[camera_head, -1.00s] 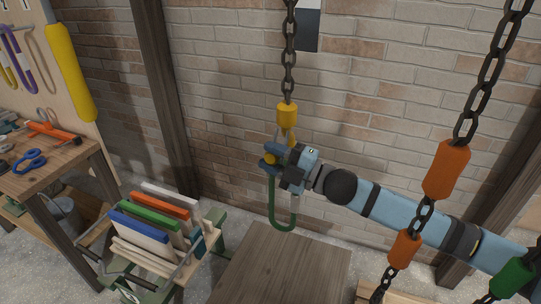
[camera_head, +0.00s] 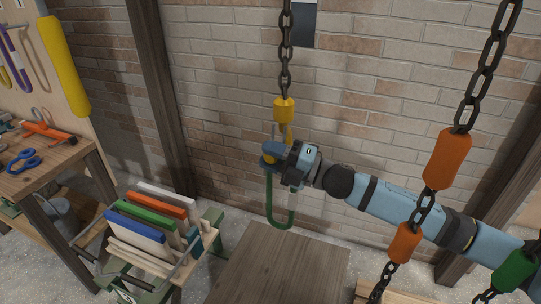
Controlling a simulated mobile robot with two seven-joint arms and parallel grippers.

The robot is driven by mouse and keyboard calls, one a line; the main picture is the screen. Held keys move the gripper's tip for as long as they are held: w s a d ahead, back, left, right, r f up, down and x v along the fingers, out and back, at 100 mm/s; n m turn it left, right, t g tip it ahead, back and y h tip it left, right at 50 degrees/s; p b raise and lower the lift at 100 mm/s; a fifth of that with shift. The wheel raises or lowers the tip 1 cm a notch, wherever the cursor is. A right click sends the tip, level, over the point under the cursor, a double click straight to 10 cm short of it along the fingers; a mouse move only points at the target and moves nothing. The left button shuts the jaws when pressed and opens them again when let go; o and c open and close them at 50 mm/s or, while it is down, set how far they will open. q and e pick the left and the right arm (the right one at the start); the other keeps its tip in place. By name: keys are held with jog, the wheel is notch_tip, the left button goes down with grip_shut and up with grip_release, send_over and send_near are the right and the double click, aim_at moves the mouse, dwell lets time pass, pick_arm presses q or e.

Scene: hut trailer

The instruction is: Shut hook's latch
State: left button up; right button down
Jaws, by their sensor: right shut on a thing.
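A hook hangs from a dark chain by a yellow block (camera_head: 284,110). Below the block, a short yellow part of the hook (camera_head: 288,133) shows just above my right gripper. A green U-shaped loop (camera_head: 281,226) hangs below, its upper ends hidden behind the gripper. My right gripper (camera_head: 271,156) comes in from the right and is shut at the hook, below the yellow block. A bit of yellow shows between its fingers; the latch itself is mostly hidden, so I cannot tell its position. My left gripper is not in view.
A second chain with orange blocks (camera_head: 447,158) hangs in front of my right arm. A wooden table top (camera_head: 283,265) lies below the hook. A rack of coloured boards (camera_head: 150,222) and a workbench (camera_head: 60,165) with tools stand at left.

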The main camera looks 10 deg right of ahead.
jog(key=shift+w+d+r, duration=0.1)
jog(key=shift+r, duration=0.05)
jog(key=c, duration=1.1)
grip_release()
jog(key=shift+o, duration=0.2)
jog(key=b+v, duration=0.2)
jog(key=v, duration=1.2)
